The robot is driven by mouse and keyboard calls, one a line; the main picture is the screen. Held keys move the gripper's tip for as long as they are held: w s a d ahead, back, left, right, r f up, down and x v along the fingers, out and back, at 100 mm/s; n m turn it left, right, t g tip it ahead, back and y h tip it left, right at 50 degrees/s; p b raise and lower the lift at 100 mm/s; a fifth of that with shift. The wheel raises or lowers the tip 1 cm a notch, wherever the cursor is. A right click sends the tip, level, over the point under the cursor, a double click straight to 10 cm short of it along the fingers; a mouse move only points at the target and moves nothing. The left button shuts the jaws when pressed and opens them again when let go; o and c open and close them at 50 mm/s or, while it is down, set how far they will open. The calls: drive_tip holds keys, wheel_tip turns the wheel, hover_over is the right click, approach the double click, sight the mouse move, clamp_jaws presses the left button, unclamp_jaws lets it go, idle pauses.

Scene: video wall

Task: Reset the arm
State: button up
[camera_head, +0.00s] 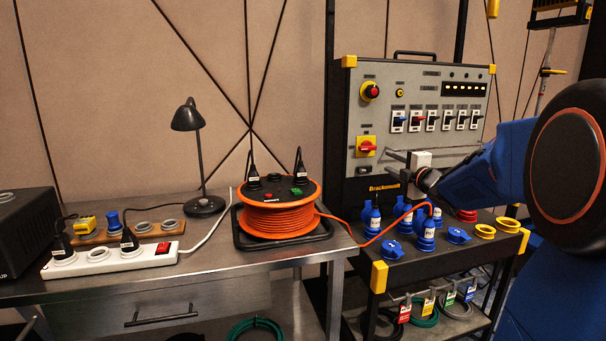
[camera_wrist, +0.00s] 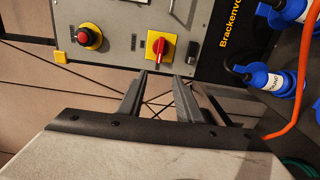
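My arm (camera_head: 483,176) reaches in from the right in the head view, its blue links bent toward the control panel. My gripper (camera_head: 392,164) is in front of the lower part of the panel, fingers pointing left. In the wrist view, the two dark fingers of my gripper (camera_wrist: 163,78) stand apart with nothing between them, so it is open. The panel (camera_head: 420,112) is grey with yellow corners. Its red rotary switch on a yellow plate (camera_head: 366,146) is left of and slightly above the fingertips; it also shows beyond them in the wrist view (camera_wrist: 158,47).
Blue plugs and sockets (camera_head: 425,238) stand on the shelf below my gripper. An orange cable reel (camera_head: 280,212), a black lamp (camera_head: 188,118) and a white power strip (camera_head: 110,262) occupy the metal bench at left. An orange cable (camera_head: 384,233) runs between reel and shelf.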

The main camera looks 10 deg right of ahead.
drive_tip(key=s+a+f+m+g, duration=0.4)
drive_tip(key=s+a+f+m, duration=0.2)
drive_tip(key=s, duration=0.8)
drive_tip(key=s+a+f+m+g, duration=0.4)
drive_tip(key=s+a+f+m, duration=0.2)
drive_tip(key=s, duration=0.8)
drive_tip(key=s+a+f+m+g, duration=0.5)
drive_tip(key=s+a+f, duration=0.3)
drive_tip(key=s, duration=0.6)
wheel_tip(320, 180, down, 2)
drive_tip(key=shift+a+m+h, duration=0.3)
drive_tip(key=shift+m, duration=0.5)
